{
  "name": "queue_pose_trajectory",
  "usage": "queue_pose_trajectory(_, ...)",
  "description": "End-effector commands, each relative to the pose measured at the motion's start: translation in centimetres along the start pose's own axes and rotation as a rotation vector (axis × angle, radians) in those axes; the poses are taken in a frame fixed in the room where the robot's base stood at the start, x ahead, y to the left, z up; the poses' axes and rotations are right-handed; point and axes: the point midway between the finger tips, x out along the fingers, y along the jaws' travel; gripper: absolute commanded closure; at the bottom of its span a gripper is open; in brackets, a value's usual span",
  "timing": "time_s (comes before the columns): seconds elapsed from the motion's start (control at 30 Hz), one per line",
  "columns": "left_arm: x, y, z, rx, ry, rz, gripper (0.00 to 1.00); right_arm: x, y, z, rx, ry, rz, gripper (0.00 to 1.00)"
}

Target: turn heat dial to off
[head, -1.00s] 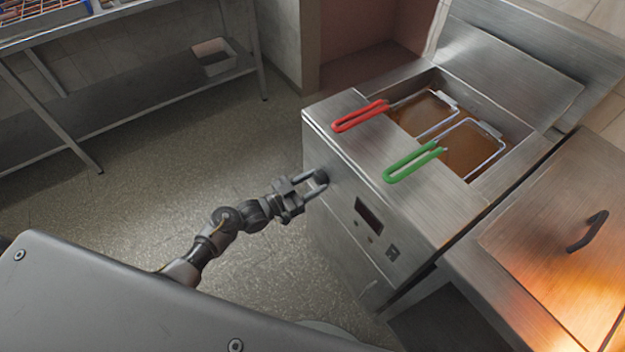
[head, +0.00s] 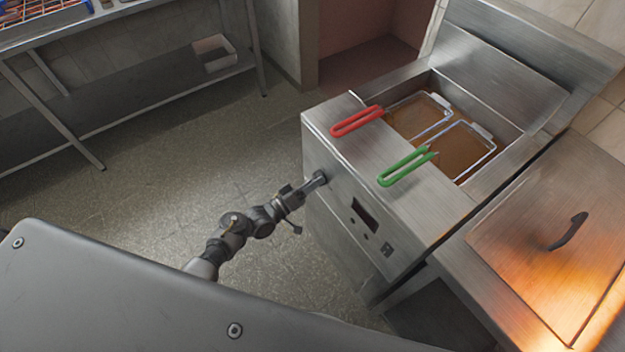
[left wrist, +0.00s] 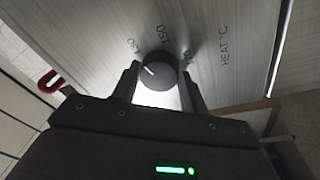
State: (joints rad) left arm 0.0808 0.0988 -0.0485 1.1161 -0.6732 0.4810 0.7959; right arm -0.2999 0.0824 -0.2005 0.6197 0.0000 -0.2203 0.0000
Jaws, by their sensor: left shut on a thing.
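The heat dial (left wrist: 158,72) is a dark round knob with a white pointer line on the steel front panel. Printed marks and the words "HEAT °C" surround it in the left wrist view. The pointer slants toward the upper left there. My left gripper (head: 318,178) is at the upper left of the fryer's front, shut on the dial, with one finger on each side of it in the left wrist view (left wrist: 158,82). In the head view the fingers mostly hide the dial. My right gripper is not in view.
The fryer (head: 335,142) holds two baskets in oil, with a red handle (head: 357,121) and a green handle (head: 407,166) over its front edge. A dark display (head: 364,215) is on the panel. A lidded unit (head: 545,240) glows at right. The floor at left is clear.

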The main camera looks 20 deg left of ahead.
Motion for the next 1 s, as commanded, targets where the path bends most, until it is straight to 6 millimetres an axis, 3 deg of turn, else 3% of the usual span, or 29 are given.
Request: queue_pose_trajectory(1.0,0.1,0.7,-0.1,-0.941,0.065,-0.098,0.79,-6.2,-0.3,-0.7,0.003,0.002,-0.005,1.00)
